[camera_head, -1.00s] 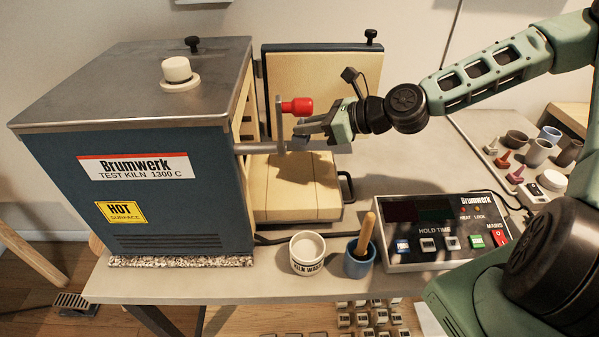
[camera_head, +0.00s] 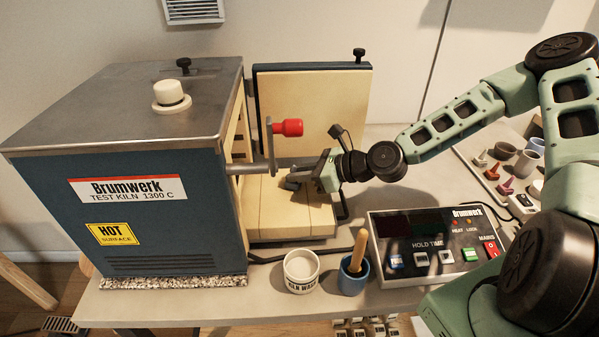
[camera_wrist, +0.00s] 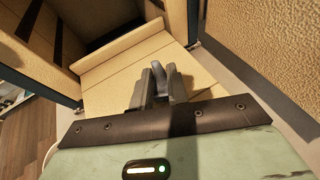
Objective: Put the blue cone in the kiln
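The blue kiln (camera_head: 170,235) stands at left with its side facing my arm open. Its cream-lined door (camera_head: 325,110) is swung back, and the dark chamber (camera_wrist: 125,18) shows in the wrist view. My gripper (camera_head: 294,180) is over the cream brick slab (camera_head: 290,220) in front of the opening. In the wrist view, my gripper's fingers (camera_wrist: 158,85) are close together, pointing toward the slab. A grey-blue shape shows at their tips; I cannot tell whether it is the blue cone or a finger part. No other blue cone is clear.
A red-knobbed handle (camera_head: 287,127) sticks out from the kiln near my gripper. The kiln wash pot (camera_head: 301,272), a blue cup with a wooden handle (camera_head: 353,275) and the control box (camera_head: 430,255) stand in front. Red cones (camera_head: 507,186) and small cups are at right.

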